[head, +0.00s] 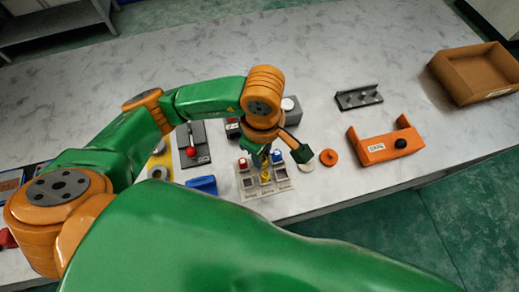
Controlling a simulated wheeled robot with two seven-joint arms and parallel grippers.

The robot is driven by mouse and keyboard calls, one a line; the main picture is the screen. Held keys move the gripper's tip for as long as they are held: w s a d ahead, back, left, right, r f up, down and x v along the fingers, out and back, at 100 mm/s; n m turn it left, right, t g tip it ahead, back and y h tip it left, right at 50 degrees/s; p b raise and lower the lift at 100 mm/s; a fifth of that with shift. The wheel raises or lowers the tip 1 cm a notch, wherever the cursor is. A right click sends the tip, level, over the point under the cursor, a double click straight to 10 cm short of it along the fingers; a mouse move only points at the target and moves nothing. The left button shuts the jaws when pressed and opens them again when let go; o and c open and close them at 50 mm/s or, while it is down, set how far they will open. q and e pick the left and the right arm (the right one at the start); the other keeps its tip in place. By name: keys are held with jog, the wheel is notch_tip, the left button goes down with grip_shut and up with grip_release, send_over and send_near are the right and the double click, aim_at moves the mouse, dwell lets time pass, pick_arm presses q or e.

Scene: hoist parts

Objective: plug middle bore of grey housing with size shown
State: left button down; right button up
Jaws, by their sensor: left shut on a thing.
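My left gripper (262,162) is over the pale grey compartment tray (249,193) in the middle of the table, pointing down. It is shut on a small yellow piece (265,177), which shows just below the fingertips; whether that piece is still inside a compartment I cannot tell. A red-topped piece (243,163) sits in the tray's back left. The dark grey housing (359,97) stands apart to the right, with small round features along it; its bores are too small to make out.
An orange bracket with a label and black knob (385,146) stands at right. A brown box (477,73) is far right. A blue piece (203,185) lies left of the tray.

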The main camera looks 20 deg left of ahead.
pick_arm(q)
jog(key=s+d+r, duration=0.5)
jog(key=s, duration=0.3)
jog(key=w+a+r+n+p, duration=0.1)
jog(key=w+a+n, duration=0.2)
jog(key=w+n, duration=0.5)
jog(key=w+a+n+p, duration=0.1)
jog(key=w+a+n, duration=0.2)
jog(key=w+n, duration=0.5)
jog(key=w+a+n, duration=0.2)
jog(key=w+a, duration=0.3)
jog(key=a, duration=0.3)
notch_tip(320, 180, down, 8)
jog(key=b, duration=0.4)
jog(key=shift+w+d+b, duration=0.15)
jog(key=shift+w+b, duration=0.1)
jog(key=shift+b, duration=0.15)
jog(key=shift+r, duration=0.15)
jog(key=shift+s+f+b, duration=0.1)
jog(key=shift+f+b, duration=1.05)
jog(key=shift+f, duration=0.05)
dwell(1.4)
